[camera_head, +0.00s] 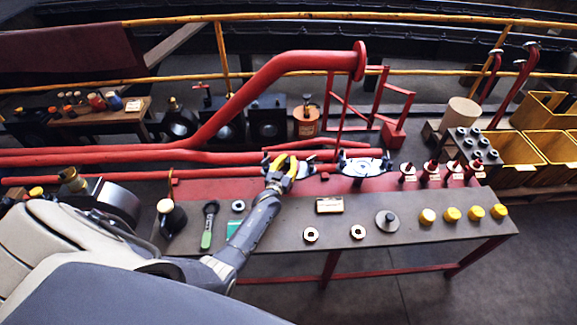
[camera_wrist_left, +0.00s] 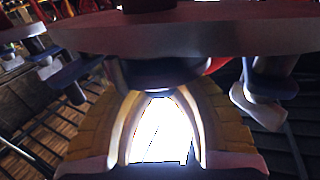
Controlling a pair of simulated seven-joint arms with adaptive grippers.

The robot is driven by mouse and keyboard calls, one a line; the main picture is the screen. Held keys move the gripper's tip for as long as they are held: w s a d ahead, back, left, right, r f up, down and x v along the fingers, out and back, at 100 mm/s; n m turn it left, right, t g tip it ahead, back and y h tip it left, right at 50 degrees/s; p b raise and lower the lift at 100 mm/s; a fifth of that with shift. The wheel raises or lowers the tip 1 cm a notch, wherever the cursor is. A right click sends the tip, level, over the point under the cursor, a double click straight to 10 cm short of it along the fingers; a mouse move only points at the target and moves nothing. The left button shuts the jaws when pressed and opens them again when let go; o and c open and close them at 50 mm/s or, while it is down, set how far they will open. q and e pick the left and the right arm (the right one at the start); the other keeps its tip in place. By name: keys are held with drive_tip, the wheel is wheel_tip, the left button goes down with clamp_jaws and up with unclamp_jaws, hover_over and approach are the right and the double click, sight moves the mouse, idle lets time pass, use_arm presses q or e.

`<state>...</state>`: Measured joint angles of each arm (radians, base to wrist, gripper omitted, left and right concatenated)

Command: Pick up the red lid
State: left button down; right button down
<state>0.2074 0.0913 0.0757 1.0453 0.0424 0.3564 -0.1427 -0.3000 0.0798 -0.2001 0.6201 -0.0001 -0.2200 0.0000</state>
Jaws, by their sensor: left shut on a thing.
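My left gripper (camera_head: 284,171), with yellow fingers, reaches over the table's back edge onto a round fitting with blue-and-white bolts at its sides. In the left wrist view its two curved fingers (camera_wrist_left: 160,92) are shut on a dark part under a wide, dull reddish disc, which I take as the red lid (camera_wrist_left: 190,38). In the head view the gripper hides most of this lid, so I cannot tell whether it is lifted. A similar round fitting (camera_head: 361,167) with a pale top stands just to the right. My right gripper is not in view.
A thick red pipe (camera_head: 275,72) rises behind the gripper.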

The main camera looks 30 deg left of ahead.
use_arm(q)
drive_tip(key=shift+w+r, duration=0.1)
drive_tip(key=shift+r, duration=0.2)
